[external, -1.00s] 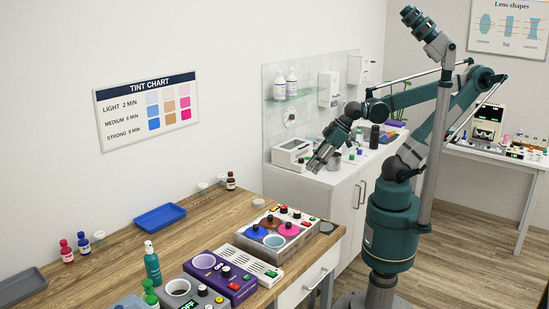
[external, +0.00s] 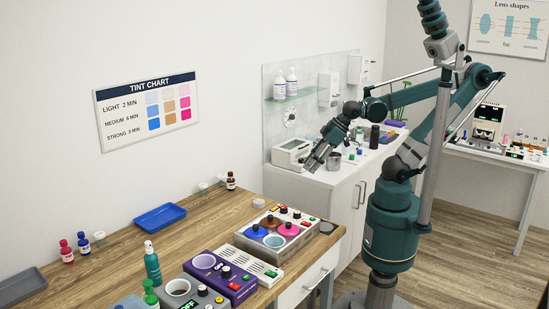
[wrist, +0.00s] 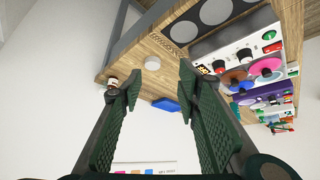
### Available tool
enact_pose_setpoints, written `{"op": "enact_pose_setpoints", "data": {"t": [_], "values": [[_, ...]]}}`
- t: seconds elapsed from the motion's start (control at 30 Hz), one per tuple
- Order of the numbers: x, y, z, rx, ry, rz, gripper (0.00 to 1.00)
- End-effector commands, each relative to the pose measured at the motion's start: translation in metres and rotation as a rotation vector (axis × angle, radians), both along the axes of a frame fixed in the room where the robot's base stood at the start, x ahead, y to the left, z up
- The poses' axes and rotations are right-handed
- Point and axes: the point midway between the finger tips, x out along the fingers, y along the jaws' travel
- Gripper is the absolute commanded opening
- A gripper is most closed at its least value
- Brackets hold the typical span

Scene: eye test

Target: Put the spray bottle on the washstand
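A teal spray bottle (external: 152,262) with a white top stands upright on the wooden bench, near the lower left in the external view. I cannot make it out surely in the wrist view. The white cabinet with a counter (external: 338,178) and glass back panel, right of the bench, looks like the washstand. My gripper (external: 314,164) hangs over the front of this counter, far from the spray bottle. In the wrist view my gripper (wrist: 150,82) has its fingers wide apart with nothing between them.
The bench holds a blue tray (external: 160,217), a tinting unit with coloured lids (external: 288,230), a purple device (external: 222,275) and small bottles. A green-capped bottle (external: 150,297) stands close to the spray bottle.

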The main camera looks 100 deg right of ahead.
Motion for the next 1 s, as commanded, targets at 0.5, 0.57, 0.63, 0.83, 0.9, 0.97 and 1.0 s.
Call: {"op": "enact_pose_setpoints", "data": {"t": [0.5, 0.57, 0.63, 0.83, 0.9, 0.97, 1.0], "values": [[0.096, -0.004, 0.037, -0.077, -0.072, -0.075, 0.33], [0.108, -0.003, 0.041, -0.085, -0.084, -0.084, 0.33], [0.123, -0.001, 0.045, -0.095, -0.098, -0.093, 0.33], [0.166, 0.005, 0.056, -0.120, -0.143, -0.116, 0.33], [0.181, 0.009, 0.060, -0.128, -0.160, -0.124, 0.33], [0.195, 0.013, 0.062, -0.134, -0.175, -0.129, 0.33], [0.203, 0.015, 0.064, -0.136, -0.185, -0.133, 0.33]]}}
